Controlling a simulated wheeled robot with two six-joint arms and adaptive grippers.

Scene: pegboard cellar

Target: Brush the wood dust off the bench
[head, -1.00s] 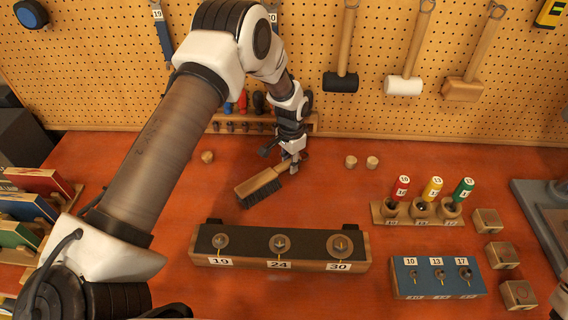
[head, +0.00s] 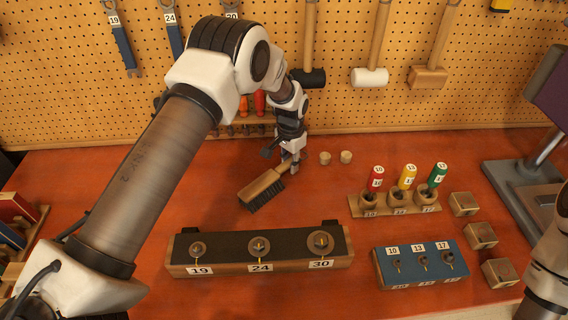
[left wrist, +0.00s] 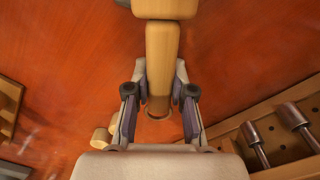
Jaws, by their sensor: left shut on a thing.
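The brush (head: 262,186) has a wooden handle and back with dark bristles facing down. It is low over the orange-red bench (head: 330,195); I cannot tell whether the bristles touch it. My left gripper (head: 290,167) is shut on the handle's far end, with the brush head pointing toward the lower left. In the left wrist view the wooden handle (left wrist: 161,60) runs between the two fingers (left wrist: 160,95). I cannot clearly make out wood dust in either view. My right gripper is out of view.
A dark-topped rack labelled 19, 24, 30 (head: 349,258) lies in front of the brush. Two small wooden cylinders (head: 335,158) stand right of the gripper. A screwdriver holder (head: 410,210), a blue block (head: 427,270) and wooden cubes stand to the right. A pegboard (head: 400,110) closes the back.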

